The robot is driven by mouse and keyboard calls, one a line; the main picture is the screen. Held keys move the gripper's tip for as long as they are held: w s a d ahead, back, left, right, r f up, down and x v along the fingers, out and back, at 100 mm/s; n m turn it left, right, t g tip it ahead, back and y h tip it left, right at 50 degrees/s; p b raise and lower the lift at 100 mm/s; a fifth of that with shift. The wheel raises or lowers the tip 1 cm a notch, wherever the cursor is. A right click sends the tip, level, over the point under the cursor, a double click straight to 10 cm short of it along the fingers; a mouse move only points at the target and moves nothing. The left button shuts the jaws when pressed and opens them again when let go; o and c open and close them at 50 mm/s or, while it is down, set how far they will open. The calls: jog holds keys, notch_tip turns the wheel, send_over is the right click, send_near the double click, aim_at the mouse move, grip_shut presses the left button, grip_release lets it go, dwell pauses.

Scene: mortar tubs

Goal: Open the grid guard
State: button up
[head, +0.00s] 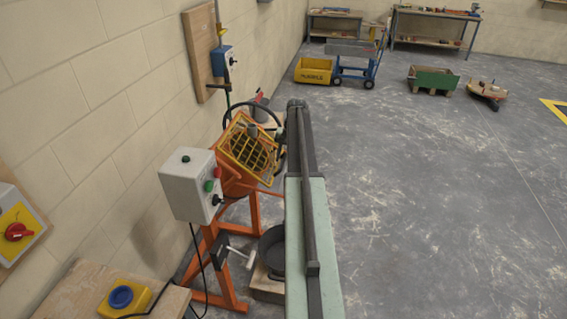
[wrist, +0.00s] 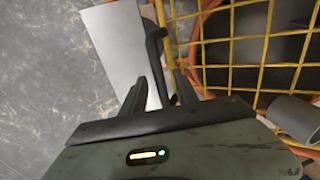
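The yellow grid guard (head: 247,148) lies tilted over the mouth of the orange mixer drum. In the wrist view, its yellow bars (wrist: 232,38) cross the right side, with the dark drum inside showing through them. A black bent handle (wrist: 154,45) stands beside the guard's left edge. My gripper (wrist: 160,80) has its two dark fingers apart, one on each side of the handle's lower part. I cannot tell whether either finger touches it. In the head view my arm hides most of the gripper, close to the right side of the guard.
A grey control box (head: 190,185) with coloured buttons stands left of the drum, on the orange frame (head: 215,265). A black bucket (head: 272,250) sits below. A pale flat panel (wrist: 112,48) lies beyond the handle. Open floor (head: 430,200) stretches to the right.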

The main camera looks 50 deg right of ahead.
jog(key=shift+r, duration=0.1)
grip_shut()
dwell(1.2)
